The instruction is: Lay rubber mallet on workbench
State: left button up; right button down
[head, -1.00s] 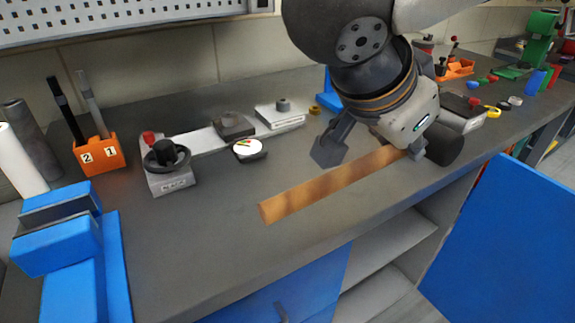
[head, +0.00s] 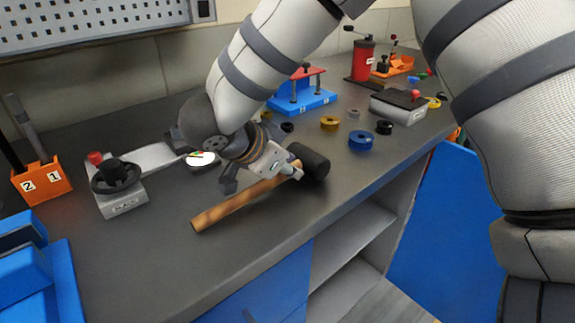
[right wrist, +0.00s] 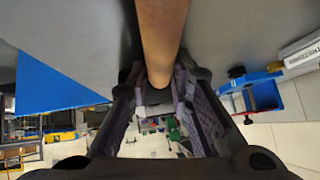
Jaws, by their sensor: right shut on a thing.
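The rubber mallet has a long wooden handle (head: 235,206) and a black cylindrical head (head: 308,160). It lies roughly level, low over the workbench (head: 180,265), with the head toward the back right and the handle end toward the front left. I cannot tell whether it touches the bench top. My right gripper (head: 262,181) is shut on the handle near the head. In the right wrist view the handle (right wrist: 161,35) runs down between the fingers of my right gripper (right wrist: 158,88). My left gripper is not in view.
A grey fixture with a black handwheel (head: 118,185) and an orange holder (head: 42,181) stand left. A blue stand (head: 302,102), a yellow ring (head: 330,123), a blue ring (head: 361,141) and a grey box (head: 399,107) stand behind and right. The front bench strip is clear.

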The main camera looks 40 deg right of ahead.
jog(key=c, duration=1.4)
grip_release()
jog(key=shift+f, duration=0.1)
jog(key=shift+c, duration=0.2)
